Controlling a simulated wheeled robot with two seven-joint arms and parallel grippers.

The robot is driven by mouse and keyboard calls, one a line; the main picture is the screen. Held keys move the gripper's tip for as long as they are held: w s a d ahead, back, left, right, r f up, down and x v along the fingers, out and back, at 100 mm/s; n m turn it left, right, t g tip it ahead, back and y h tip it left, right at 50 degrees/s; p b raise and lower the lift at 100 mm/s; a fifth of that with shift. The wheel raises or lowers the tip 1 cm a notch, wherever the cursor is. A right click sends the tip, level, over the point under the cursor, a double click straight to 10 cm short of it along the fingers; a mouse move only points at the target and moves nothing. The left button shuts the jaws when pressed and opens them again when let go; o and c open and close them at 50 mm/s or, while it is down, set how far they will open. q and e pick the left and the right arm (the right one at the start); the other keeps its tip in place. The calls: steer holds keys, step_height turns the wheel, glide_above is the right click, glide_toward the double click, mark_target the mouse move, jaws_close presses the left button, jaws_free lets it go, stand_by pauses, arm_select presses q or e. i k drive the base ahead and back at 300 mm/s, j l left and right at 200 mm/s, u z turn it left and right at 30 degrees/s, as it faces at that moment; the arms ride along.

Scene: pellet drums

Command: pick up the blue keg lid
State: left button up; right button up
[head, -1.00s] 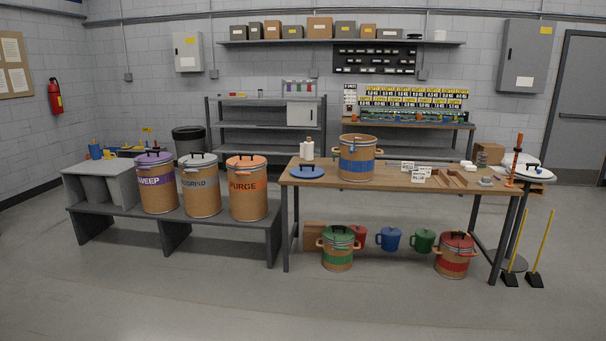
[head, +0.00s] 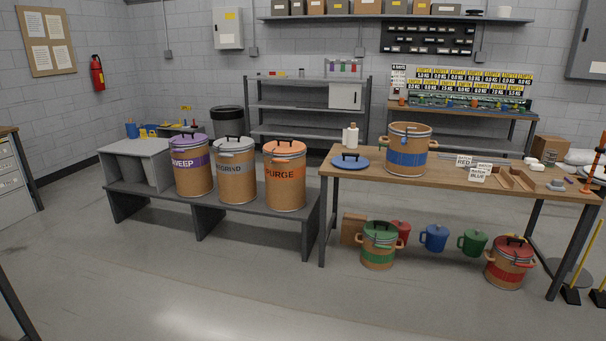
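The blue keg lid (head: 350,163) lies flat on the left end of the wooden table (head: 448,177), with a dark handle on top. The open keg with a blue band (head: 408,151) stands on the same table, just right of the lid and apart from it. Neither of my grippers shows in the head view.
A grey bench (head: 257,215) left of the table holds the lidded purple sweep drum (head: 193,169), the regrind drum (head: 236,175) and the orange purge drum (head: 285,180). Green (head: 379,246) and red (head: 510,263) kegs stand under the table. The floor in front is clear.

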mark_target(350, 161)
steer(key=i, duration=2.75)
steer(key=i+z, duration=0.1)
steer(key=i, duration=0.5)
steer(key=i+j+z, duration=0.1)
steer(key=i, duration=0.5)
steer(key=i+j+z, duration=0.1)
steer(key=i, duration=0.5)
steer(key=i+j+z, duration=0.1)
steer(key=i+j, duration=0.15)
steer(key=i, duration=0.35)
